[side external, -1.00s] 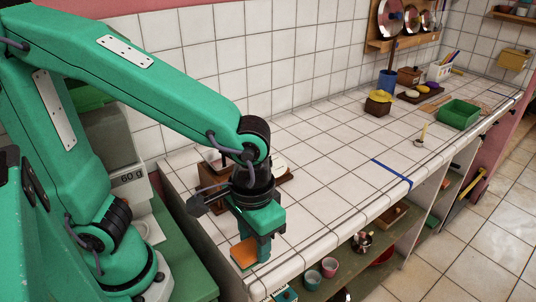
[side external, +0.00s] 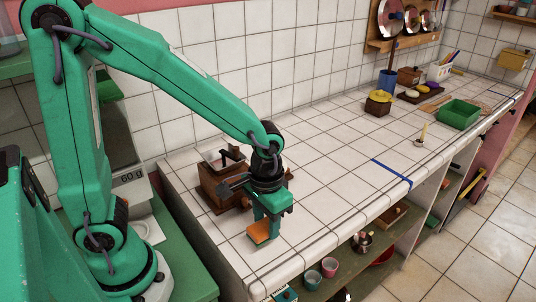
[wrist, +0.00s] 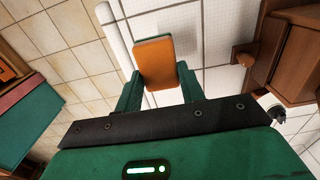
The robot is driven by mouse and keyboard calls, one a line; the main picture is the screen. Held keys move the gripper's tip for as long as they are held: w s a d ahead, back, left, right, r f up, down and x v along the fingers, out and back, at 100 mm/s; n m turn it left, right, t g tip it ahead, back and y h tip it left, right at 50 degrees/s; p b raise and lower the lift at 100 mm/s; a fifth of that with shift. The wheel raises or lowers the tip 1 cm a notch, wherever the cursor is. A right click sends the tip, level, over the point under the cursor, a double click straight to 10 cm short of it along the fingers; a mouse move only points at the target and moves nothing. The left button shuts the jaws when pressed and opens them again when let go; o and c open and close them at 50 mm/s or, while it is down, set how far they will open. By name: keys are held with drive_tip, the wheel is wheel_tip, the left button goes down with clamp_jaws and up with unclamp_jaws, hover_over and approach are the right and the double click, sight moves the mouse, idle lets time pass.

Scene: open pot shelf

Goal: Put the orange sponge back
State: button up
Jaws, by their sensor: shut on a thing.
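The orange sponge (side external: 258,234) is a flat rectangular block. My gripper (side external: 267,224) is shut on it near the counter's near left corner. In the wrist view the sponge (wrist: 157,62) sits between the two green fingers (wrist: 160,88), with its broad orange face showing. It is held over or on the white tiled counter (side external: 320,205); I cannot tell whether it touches the tiles.
A blue strip (side external: 392,174) crosses the counter. A candle holder (side external: 421,139), a green bin (side external: 458,113) and a yellow-lidded pot (side external: 378,103) stand farther right. The counter's middle is clear.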

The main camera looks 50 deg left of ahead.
sight(267, 231)
drive_tip(key=shift+w+a+f, duration=0.4)
drive_tip(key=shift+w, duration=0.05)
drive_tip(key=shift+f, duration=0.1)
drive_tip(key=shift+f, duration=1.9)
drive_tip(key=shift+f, duration=0.1)
drive_tip(key=o, duration=1)
drive_tip(key=shift+o, duration=0.2)
wheel_tip(267, 231, up, 12)
drive_tip(key=shift+r, duration=0.15)
